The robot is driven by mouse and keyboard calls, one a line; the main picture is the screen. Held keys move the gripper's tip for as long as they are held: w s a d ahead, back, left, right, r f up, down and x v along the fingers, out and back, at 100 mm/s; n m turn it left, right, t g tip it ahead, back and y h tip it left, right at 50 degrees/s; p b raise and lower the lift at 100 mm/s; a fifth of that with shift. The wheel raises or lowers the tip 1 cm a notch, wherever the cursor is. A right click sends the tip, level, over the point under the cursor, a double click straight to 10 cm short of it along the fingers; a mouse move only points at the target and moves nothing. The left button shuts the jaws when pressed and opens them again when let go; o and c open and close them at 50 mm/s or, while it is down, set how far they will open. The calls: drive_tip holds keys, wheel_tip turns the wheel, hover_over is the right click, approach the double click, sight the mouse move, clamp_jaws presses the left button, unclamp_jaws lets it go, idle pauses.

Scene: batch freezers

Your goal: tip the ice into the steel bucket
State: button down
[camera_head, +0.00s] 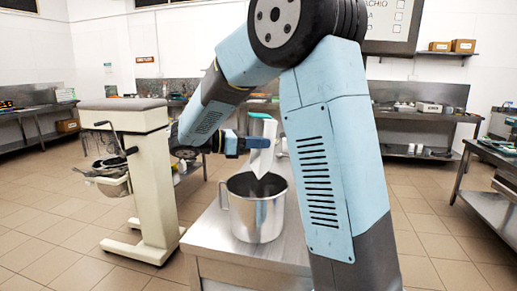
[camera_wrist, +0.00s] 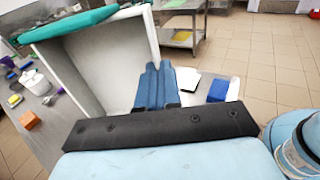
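The steel bucket (camera_head: 256,215) stands upright on a steel table, its handle to the left. A white container with a teal rim (camera_head: 262,130) is above the bucket, tilted, its lower end at the bucket's mouth. In the wrist view the container (camera_wrist: 88,70) fills the upper left, its pale inside facing the camera. I cannot make out any ice in it. My gripper (camera_head: 238,145) comes in from the left at the container. In the wrist view its blue fingers (camera_wrist: 154,85) are close together on the container's right-hand wall. The bucket's inside is mostly hidden.
A cream machine (camera_head: 145,180) stands on the floor left of the table. In the wrist view, a white pot (camera_wrist: 35,82) and an orange block (camera_wrist: 28,120) are on a surface at left. Steel benches line the walls. The tiled floor at right is largely clear.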

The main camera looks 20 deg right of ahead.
sight(259, 117)
drive_tip(key=shift+w+f, duration=0.1)
drive_tip(key=shift+f, duration=1.25)
drive_tip(key=shift+r, duration=0.1)
wheel_tip(259, 117, up, 2)
drive_tip(key=y, duration=0.3)
drive_tip(key=shift+d+r, duration=0.1)
wheel_tip(259, 117, up, 3)
drive_tip(key=y, duration=0.4)
drive_tip(key=shift+f+y, duration=0.2)
drive_tip(key=shift+y, duration=0.2)
wheel_tip(259, 117, up, 5)
drive_tip(key=y, duration=0.8)
drive_tip(key=shift+t+y, duration=0.3)
drive_tip(key=shift+t, duration=0.1)
